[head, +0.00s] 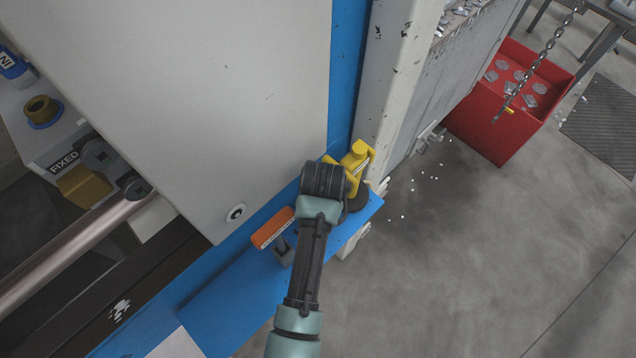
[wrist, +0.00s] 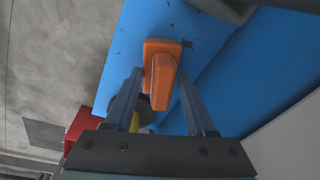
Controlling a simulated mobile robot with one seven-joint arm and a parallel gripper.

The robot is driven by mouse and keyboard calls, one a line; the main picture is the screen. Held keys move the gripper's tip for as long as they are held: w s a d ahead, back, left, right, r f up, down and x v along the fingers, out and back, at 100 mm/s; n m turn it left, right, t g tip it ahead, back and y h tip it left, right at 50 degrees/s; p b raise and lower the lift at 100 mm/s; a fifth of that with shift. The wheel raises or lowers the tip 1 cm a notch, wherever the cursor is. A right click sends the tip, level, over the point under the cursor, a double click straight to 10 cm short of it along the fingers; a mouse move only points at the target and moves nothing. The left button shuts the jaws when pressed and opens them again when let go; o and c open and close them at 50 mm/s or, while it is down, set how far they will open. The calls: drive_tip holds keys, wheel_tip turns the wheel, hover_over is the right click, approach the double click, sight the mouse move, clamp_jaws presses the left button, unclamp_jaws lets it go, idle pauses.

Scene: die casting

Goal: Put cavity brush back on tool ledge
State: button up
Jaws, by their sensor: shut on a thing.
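The cavity brush appears to be the orange piece (wrist: 162,82) between my fingers in the wrist view. My gripper (wrist: 160,74) is shut on it, with one dark finger on each side. The blue tool ledge (wrist: 205,32) lies right behind the brush. I cannot tell whether the brush touches it. In the head view an orange labelled bar (head: 272,228) shows over the ledge (head: 338,240), left of my dark wrist. It may be the same brush. The brush's bristles are not clearly seen.
A yellow tool (head: 355,160) with a dark round part stands at the ledge's right end, close to my wrist. A dark grey block (head: 284,254) is near the orange bar. A large grey panel (head: 200,90) rises behind the ledge. A red bin (head: 510,100) stands at the right.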

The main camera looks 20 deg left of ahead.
drive_tip(key=o, duration=1.3)
drive_tip(key=r, duration=0.8)
drive_tip(key=s+d+r, duration=0.1)
drive_tip(key=r, duration=0.3)
